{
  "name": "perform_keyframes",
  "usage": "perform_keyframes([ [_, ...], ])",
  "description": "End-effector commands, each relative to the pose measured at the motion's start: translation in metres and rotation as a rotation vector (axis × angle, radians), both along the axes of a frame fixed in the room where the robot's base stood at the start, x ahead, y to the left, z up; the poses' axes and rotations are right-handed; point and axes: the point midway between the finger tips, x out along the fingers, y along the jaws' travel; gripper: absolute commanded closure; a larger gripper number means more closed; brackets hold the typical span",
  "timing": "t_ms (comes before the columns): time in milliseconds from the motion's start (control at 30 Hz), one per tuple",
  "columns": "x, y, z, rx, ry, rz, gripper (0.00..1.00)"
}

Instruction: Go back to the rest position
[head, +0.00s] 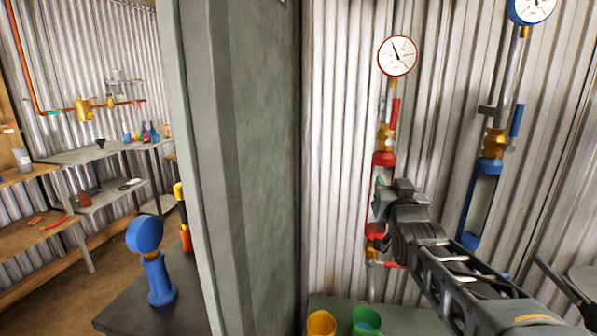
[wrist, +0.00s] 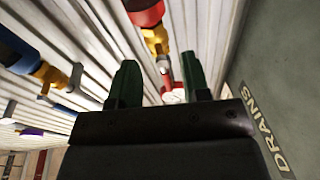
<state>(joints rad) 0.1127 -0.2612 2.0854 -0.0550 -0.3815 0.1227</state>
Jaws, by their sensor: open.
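My gripper (wrist: 158,85) shows in the wrist view with its two green fingers apart and nothing between them. In the head view my gripper (head: 380,190) is in front of the red riser pipe on the corrugated wall, and my arm comes in from the lower right. The red riser (head: 383,159) has a red-rimmed gauge (head: 397,56) on top and a red lever (head: 395,112) beside brass fittings. My gripper hides part of this pipe. I cannot tell whether it touches it.
A blue riser (head: 489,167) with a blue-rimmed gauge stands to the right. A grey panel (head: 265,150) divides the space. Yellow (head: 321,324) and green (head: 366,322) cups sit below on a ledge. A blue stand (head: 158,278) is on a dark table at left, with shelves beyond.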

Motion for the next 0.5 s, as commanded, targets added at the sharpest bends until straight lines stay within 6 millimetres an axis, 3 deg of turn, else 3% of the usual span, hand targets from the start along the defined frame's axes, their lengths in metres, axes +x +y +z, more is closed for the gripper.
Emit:
perform_keyframes([
  [33, -0.011, 0.007, 0.008, 0.006, 0.14, 0.006, 0.57],
  [200, -0.066, 0.026, -0.039, 0.015, 0.613, 0.035, 0.57],
  [333, -0.119, 0.038, -0.066, 0.011, 0.918, 0.066, 0.57],
  [500, -0.179, 0.047, -0.084, 0.003, 1.203, 0.103, 0.57],
])
